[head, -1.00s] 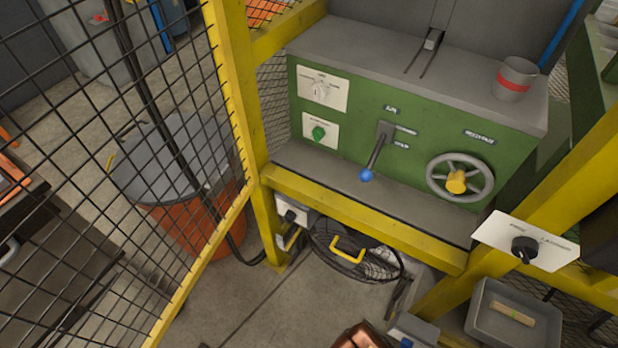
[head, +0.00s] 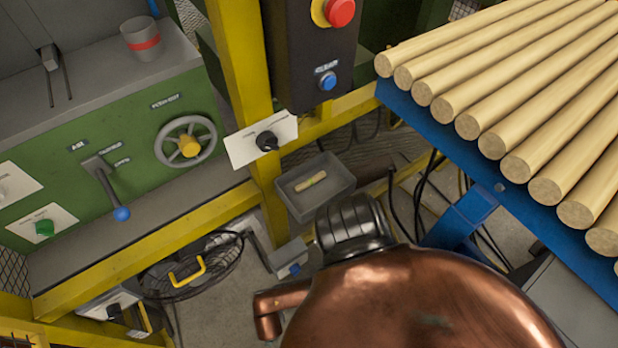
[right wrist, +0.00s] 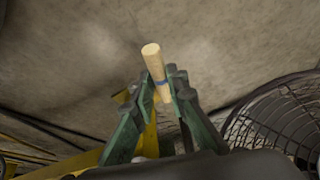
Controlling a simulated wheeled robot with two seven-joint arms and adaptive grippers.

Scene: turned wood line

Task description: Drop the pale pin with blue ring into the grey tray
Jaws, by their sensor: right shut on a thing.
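The pale pin with blue ring (right wrist: 153,60) shows in the right wrist view. My right gripper (right wrist: 161,88) is shut on it around the blue ring, with one end sticking out beyond the green fingers, over concrete floor. The grey tray (head: 340,196) is near the middle of the head view, beside the yellow frame. A pale pin with a green ring (head: 310,182) lies in it. My right arm fills the lower middle of the head view just below the tray; its gripper and the held pin are hidden there. My left gripper is in neither view.
A blue rack (head: 450,140) with several wooden rods (head: 520,80) stands at the right. A yellow post (head: 240,80) and white switch plate (head: 243,146) stand beside the tray. A wire-guarded fan (head: 215,262) is on the floor at left, also in the right wrist view (right wrist: 280,125).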

